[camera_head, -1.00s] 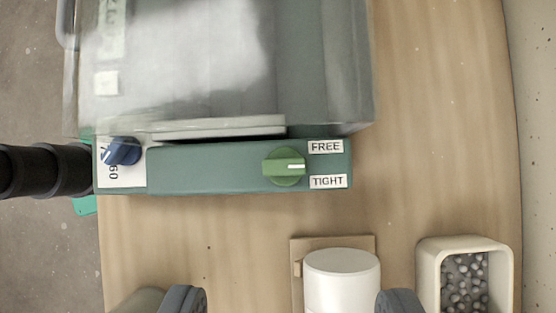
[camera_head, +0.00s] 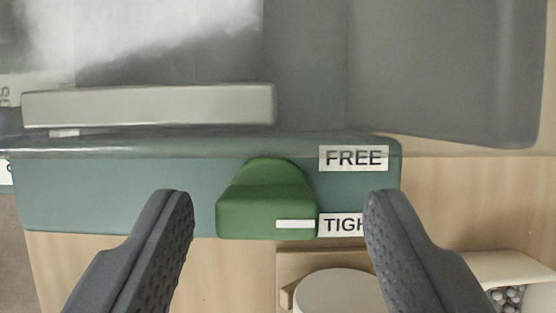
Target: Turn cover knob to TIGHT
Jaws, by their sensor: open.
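The green cover knob (camera_head: 262,205) stands out from the front of the green panel (camera_head: 120,190). Its grip bar lies level, and its white mark points right. From this close angle the mark appears beside the TIGHT label (camera_head: 338,225), below the FREE label (camera_head: 353,158). My gripper (camera_head: 278,200) is open, with one finger left of the knob and one right of it. Neither finger appears to touch the knob. The right finger hides the end of the TIGHT label.
A clear cover (camera_head: 440,70) with a pale grey bar (camera_head: 150,105) is above the panel. A white cylinder (camera_head: 338,292) on a wooden holder stands below the knob. A cream bin (camera_head: 510,268) of grey pellets is at the lower right, partly behind my finger.

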